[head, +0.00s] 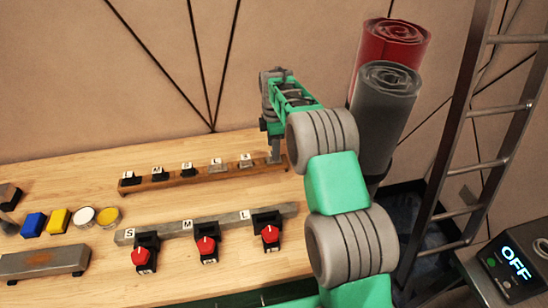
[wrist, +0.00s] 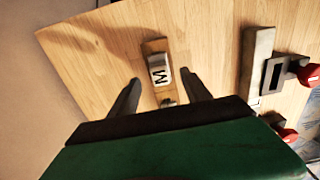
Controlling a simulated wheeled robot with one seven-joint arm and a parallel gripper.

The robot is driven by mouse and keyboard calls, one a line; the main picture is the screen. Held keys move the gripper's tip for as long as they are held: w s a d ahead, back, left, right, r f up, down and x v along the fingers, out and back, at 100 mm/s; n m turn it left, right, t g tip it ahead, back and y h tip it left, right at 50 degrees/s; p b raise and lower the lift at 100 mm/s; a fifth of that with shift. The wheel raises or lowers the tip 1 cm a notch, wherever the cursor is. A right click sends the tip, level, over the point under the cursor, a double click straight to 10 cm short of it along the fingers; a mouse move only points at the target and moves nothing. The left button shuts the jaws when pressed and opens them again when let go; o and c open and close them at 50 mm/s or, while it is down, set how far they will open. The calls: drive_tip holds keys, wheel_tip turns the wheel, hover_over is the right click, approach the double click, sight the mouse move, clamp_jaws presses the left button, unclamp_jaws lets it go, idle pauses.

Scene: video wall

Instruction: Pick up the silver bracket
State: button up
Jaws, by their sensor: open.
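A wooden rack (head: 200,176) on the table carries a row of small lettered brackets. Those toward the left are black (head: 131,180). Toward the right there are silver-looking ones, such as a silver bracket (head: 217,166) and another silver bracket (head: 246,161). My gripper (head: 274,158) is open at the rack's right end and hides part of it. In the wrist view, the fingers of my gripper (wrist: 158,90) stand apart on either side of a white label M (wrist: 160,70). A small greyish piece (wrist: 168,102) shows just below the label, mostly hidden by my gripper.
A grey bar (head: 205,219) with labels S, M and L and red-knobbed black clamps (head: 206,248) lies in front of the rack. Blue and yellow blocks (head: 58,221) and round pieces are at left. Red (head: 395,45) and grey rolls (head: 385,110) and a ladder (head: 460,140) stand at right.

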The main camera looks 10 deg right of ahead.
wheel_tip(320, 180, down, 4)
drive_tip(key=shift+f+p, duration=0.1)
drive_tip(key=shift+p, duration=0.4)
drive_tip(key=shift+c, duration=0.5)
clamp_jaws()
